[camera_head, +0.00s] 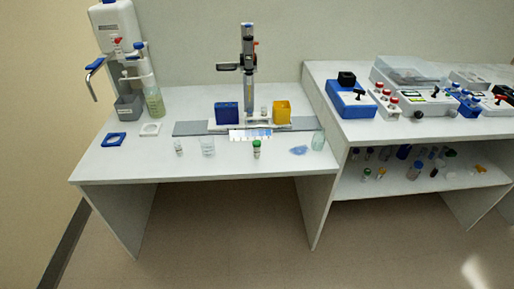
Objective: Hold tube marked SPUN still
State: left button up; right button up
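No marking SPUN can be read at this size, so I cannot tell which tube carries it. A small tube with a green cap (256,150) stands upright near the front edge of the left bench. A small clear vial (179,148) stands further left on the same bench. More small tubes and bottles, some with coloured caps, are on the shelf under the right bench, too small to read. Neither of my grippers is in view, and nothing in view is held.
The left bench (110,165) also bears a beaker (208,147), a stand (248,65) with a blue box (227,113) and yellow box (282,112), a glass jar (318,140) and a dispenser (120,40). The right bench (345,128) holds instruments. The floor in front is clear.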

aim_at(256, 151)
jog(key=u, duration=1.3)
jog(key=k+l+u, duration=0.2)
jog(key=k+l, duration=0.2)
jog(key=l, duration=0.15)
jog(key=k+l, duration=0.15)
jog(key=l, duration=0.2)
jog(key=k+l, duration=0.2)
jog(key=l, duration=0.15)
jog(key=k+l, duration=0.2)
jog(key=l, duration=0.15)
